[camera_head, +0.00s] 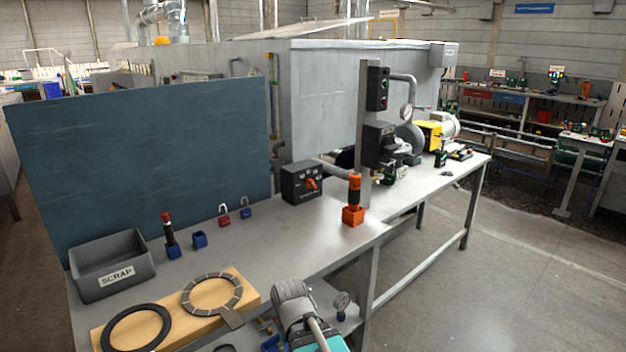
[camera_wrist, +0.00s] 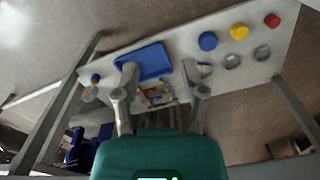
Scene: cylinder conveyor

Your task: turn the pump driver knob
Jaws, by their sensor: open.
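A black control box (camera_head: 296,190) with an orange-red rotary knob (camera_head: 312,184) on its front stands at the back of the workbench. I cannot read its label well enough to tell whether it is the pump driver. The knob does not show in the wrist view. In the wrist view my gripper (camera_wrist: 162,82) is open, with its two grey fingers apart and nothing clear held between them. In the head view my arm is at the bottom edge, well in front of the box and apart from it; the fingertips are out of that frame.
A grey scrap bin (camera_head: 112,266), padlocks and an orange-handled tool in a holder (camera_head: 353,212) stand on the bench. A post (camera_head: 364,120) rises right of the box. Below my gripper are a blue tray (camera_wrist: 146,58) and red (camera_wrist: 272,20), yellow and blue round pieces.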

